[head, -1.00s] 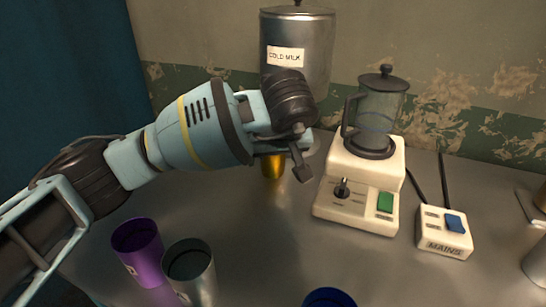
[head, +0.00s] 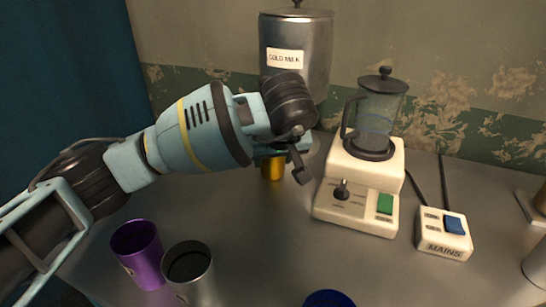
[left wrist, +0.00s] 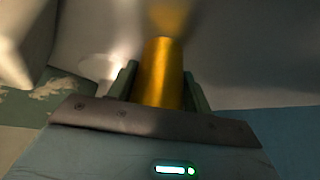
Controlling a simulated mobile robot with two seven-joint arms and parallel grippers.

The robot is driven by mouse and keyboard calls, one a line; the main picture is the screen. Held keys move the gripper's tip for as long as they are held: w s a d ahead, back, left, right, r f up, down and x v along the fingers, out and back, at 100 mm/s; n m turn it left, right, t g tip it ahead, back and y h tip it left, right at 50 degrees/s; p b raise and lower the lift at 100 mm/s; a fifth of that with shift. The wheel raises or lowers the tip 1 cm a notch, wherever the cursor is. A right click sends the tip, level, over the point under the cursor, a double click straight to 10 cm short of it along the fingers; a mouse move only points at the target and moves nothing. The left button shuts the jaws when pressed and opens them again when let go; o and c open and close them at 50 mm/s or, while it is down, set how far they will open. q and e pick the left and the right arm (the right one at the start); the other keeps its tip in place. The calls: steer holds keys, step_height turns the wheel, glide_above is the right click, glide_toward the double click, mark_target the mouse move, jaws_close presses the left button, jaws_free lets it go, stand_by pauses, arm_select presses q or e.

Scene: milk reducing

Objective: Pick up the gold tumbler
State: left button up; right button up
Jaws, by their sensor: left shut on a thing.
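The gold tumbler (head: 272,168) stands on the grey table in front of the cold milk container, mostly hidden in the head view by my left arm. In the left wrist view the tumbler (left wrist: 161,72) sits between the two green fingers of my left gripper (left wrist: 162,88). The fingers are shut on its sides. In the head view my left gripper (head: 284,150) is largely hidden behind its own wrist. I cannot tell whether the tumbler is clear of the table. My right gripper is not in view.
A cream machine (head: 352,197) with a glass jug (head: 378,115) stands to the right, close to my wrist. A mains box (head: 444,234) is beyond it. The cold milk container (head: 318,50) is behind. Purple (head: 138,252), silver (head: 192,275) and blue (head: 328,299) cups stand in front.

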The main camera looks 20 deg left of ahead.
arm_select(q)
steer(key=shift+s+d+r, duration=0.15)
steer(key=shift+r, duration=0.15)
steer(key=s+d+r+p, duration=0.3)
steer(key=s+d+r, duration=0.4)
steer(key=s, duration=0.4)
steer(key=s+a+f+m+t+h, duration=0.1)
steer(key=a+m+h, duration=0.2)
steer(key=a+m, duration=0.3)
steer(key=shift+s+a+f, duration=0.15)
steer(key=shift+a, duration=2.25)
